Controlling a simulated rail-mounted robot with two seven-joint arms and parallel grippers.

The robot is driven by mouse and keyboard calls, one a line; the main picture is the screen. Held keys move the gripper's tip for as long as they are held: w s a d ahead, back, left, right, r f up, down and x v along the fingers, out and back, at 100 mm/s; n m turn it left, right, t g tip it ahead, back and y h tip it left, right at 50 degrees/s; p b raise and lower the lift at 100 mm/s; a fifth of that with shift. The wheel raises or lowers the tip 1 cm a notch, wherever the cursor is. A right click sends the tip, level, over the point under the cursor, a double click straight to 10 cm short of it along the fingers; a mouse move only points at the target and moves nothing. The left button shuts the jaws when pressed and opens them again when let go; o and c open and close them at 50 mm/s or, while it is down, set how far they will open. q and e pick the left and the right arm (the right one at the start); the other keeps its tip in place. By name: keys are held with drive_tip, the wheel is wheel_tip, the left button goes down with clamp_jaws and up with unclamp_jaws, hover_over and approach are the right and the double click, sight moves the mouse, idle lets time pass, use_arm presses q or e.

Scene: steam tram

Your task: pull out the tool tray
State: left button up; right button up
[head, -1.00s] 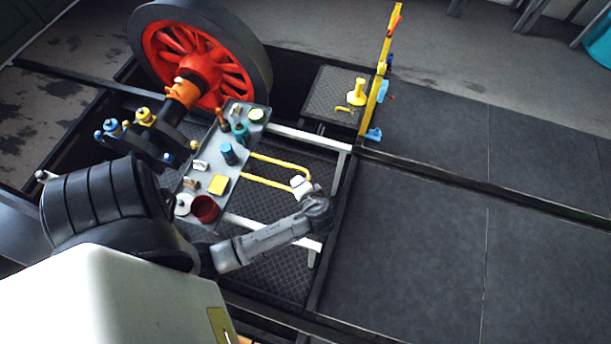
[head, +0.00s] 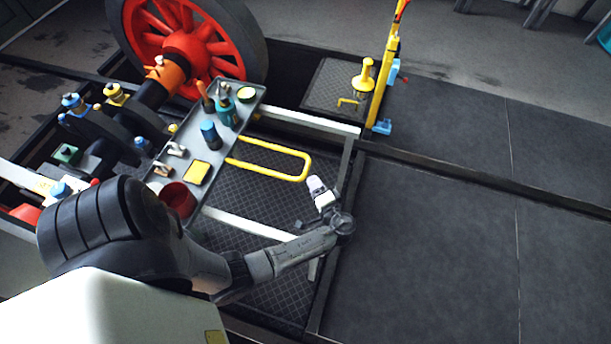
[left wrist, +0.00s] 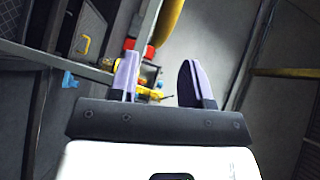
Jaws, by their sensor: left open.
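The tool tray (head: 232,131) is a grey flat tray in the head view, left of centre. A yellow U-shaped handle (head: 272,175) sticks out from its right side over the dark tread-plate floor. My left gripper (head: 315,183) is just beyond the handle's closed right end, apparently apart from it. In the left wrist view its two pale purple fingers (left wrist: 157,82) stand apart with nothing held between them. A yellow bar (left wrist: 167,22) shows above them; I cannot tell whether it is the handle. My right gripper is not in view.
The tray carries a dark blue can (head: 210,133), a teal bottle (head: 226,112), a yellow box (head: 197,173) and a red cup (head: 178,198). A red spoked wheel (head: 185,45) stands behind. A yellow post (head: 386,85) stands right. Dark floor panels (head: 440,235) at right are clear.

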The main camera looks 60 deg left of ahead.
sight(305, 170)
use_arm(q)
drive_tip(key=a+b, duration=0.1)
drive_tip(key=a, duration=0.3)
drive_tip(key=a+f+b, duration=0.1)
drive_tip(key=a, duration=0.2)
drive_tip(key=shift+a+b, duration=0.1)
drive_tip(key=shift+b, duration=0.25)
drive_tip(key=shift+c, duration=0.2)
clamp_jaws()
